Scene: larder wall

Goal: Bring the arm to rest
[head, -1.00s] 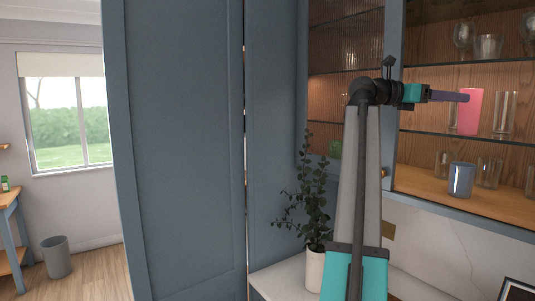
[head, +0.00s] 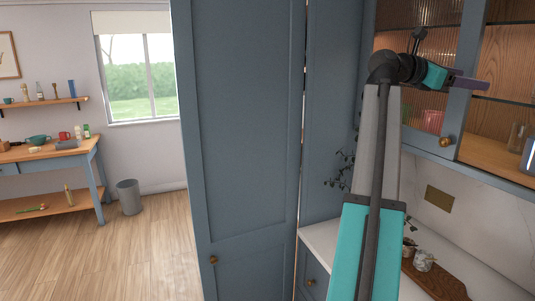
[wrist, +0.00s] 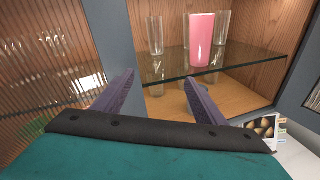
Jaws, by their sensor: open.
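My gripper (head: 468,82) is raised at the end of my arm, in front of the blue-framed wall cabinet (head: 468,62). In the wrist view its two purple fingers (wrist: 152,98) stand wide apart with nothing between them. A pink tumbler (wrist: 201,40) stands on the cabinet's glass shelf (wrist: 230,58), beyond the fingertips and apart from them. The arm reaches up from the lower middle of the head view, and its upper link hides part of the plant and counter.
A tall blue cupboard (head: 245,130) stands left of the arm. Below the cabinet, a counter (head: 325,240) carries a wooden board (head: 440,282). A side table (head: 60,160) and a grey bin (head: 129,197) stand at the far left. The floor (head: 150,250) between is clear.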

